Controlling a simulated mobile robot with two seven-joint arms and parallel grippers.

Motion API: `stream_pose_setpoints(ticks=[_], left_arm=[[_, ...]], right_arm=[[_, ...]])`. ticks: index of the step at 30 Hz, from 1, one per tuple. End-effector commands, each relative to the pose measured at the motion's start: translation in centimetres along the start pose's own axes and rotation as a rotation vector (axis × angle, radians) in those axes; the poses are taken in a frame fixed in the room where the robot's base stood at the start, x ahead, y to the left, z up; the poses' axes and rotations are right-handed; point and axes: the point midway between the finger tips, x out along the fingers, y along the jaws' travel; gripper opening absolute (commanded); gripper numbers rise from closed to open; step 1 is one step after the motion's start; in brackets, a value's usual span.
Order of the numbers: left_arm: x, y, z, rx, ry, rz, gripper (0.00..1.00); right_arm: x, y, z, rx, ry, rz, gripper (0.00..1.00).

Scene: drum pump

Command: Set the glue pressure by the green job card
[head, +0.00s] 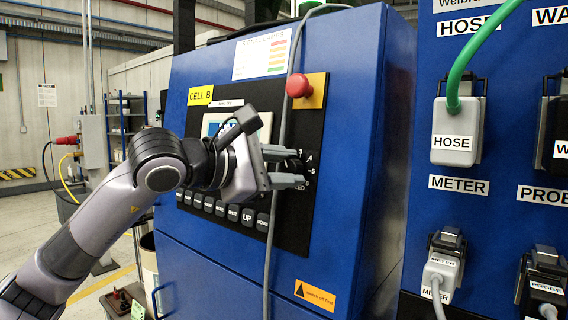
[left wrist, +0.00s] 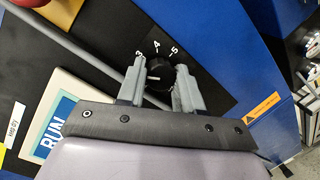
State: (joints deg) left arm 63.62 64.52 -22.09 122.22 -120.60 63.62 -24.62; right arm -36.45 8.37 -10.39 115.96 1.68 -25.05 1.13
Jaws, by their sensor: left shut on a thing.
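A black dial knob (left wrist: 159,74) sits on the dark control panel, with the white numbers 3, 4 and 5 around it. My left gripper (head: 287,168) is at the panel, and in the left wrist view (left wrist: 160,84) its two fingers stand on either side of the knob, shut on it. A pale mark shows on the knob's face, but I cannot tell which number it points to. In the head view the fingers hide most of the dial. A small green card-like thing (head: 138,310) shows low at the left; its writing is unreadable. My right gripper is not in view.
A red stop button (head: 299,86) and a grey cable (head: 277,190) are close to my fingers. The screen (left wrist: 58,127) reads RUN. A row of black buttons, one marked UP (head: 247,217), lies below. A board with hose and meter plugs (head: 457,130) stands right.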

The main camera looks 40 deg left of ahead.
Motion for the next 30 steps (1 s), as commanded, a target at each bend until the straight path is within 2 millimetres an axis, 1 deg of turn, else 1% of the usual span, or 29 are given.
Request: stream_pose_setpoints(ticks=[12, 18, 24, 30], left_arm=[[0.0, 0.1, 0.2, 0.387, 0.032, -0.078, 0.05], [0.0, 0.1, 0.2, 0.548, 0.045, -0.109, 0.05], [0.0, 0.0, 0.1, 0.669, 0.056, -0.132, 0.05], [0.1, -0.1, 0.1, 0.743, 0.062, -0.145, 0.05]], right_arm=[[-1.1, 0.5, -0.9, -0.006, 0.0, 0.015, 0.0], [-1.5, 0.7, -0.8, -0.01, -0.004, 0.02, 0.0], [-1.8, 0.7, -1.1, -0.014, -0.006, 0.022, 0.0], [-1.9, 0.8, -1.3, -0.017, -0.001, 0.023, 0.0]])
